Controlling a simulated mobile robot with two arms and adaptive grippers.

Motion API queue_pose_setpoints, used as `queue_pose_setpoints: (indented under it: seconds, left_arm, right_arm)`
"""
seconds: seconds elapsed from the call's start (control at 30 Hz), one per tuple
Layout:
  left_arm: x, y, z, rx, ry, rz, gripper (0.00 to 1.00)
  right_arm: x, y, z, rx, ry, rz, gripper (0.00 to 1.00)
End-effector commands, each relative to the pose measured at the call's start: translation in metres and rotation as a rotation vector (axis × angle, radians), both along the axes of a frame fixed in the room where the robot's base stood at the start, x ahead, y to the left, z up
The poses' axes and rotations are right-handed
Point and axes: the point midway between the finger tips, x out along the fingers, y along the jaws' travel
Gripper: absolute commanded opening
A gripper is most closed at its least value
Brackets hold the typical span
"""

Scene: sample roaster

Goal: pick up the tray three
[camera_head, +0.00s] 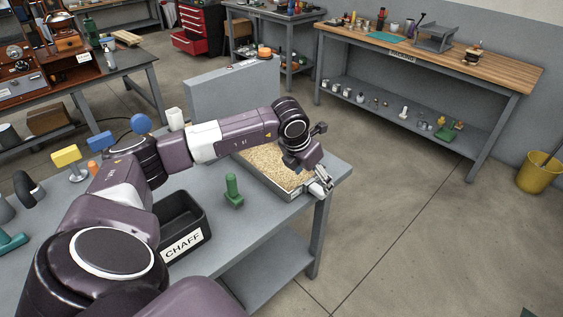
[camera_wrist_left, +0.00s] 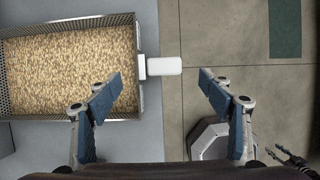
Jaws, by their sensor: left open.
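The tray is a perforated metal tray full of tan beans; in the head view its rim (camera_head: 292,196) shows at the bench's right end, partly behind my left arm. In the left wrist view the tray's end wall (camera_wrist_left: 138,100) is at the left, with a pale handle (camera_wrist_left: 165,66) sticking out to the right. My left gripper (camera_wrist_left: 160,86) is open, its fingers on either side of the handle's line and apart from it. It also shows at the bench edge in the head view (camera_head: 320,186). A dark jointed part at the wrist view's lower right may be my right gripper.
A black CHAFF bin (camera_head: 183,228) and a green upright object (camera_head: 233,191) stand on the grey bench (camera_head: 225,240) near the tray. A grey box-like panel (camera_head: 237,92) stands behind it. The floor right of the bench is clear.

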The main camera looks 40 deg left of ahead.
Motion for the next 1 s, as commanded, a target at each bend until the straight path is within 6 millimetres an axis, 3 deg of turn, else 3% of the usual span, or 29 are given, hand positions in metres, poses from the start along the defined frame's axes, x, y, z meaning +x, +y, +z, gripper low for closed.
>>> queue_pose_setpoints:
  seconds: [0.13,0.5,0.77,1.0]
  left_arm:
    - [0.007,-0.001,-0.015,-0.004,0.003,-0.001,0.73]
    - [0.026,0.000,-0.056,-0.005,0.001,-0.002,0.73]
    - [0.028,0.000,-0.059,-0.005,0.000,-0.003,0.73]
    - [0.027,0.000,-0.059,-0.006,0.000,-0.002,0.48]
  right_arm:
    - [0.007,0.007,0.007,0.008,-0.010,0.000,0.40]
    - [0.001,0.012,0.020,0.013,-0.001,0.001,0.40]
    - [-0.001,0.008,0.019,0.008,0.003,0.002,0.40]
    - [-0.002,0.004,0.019,0.004,0.003,0.002,0.40]
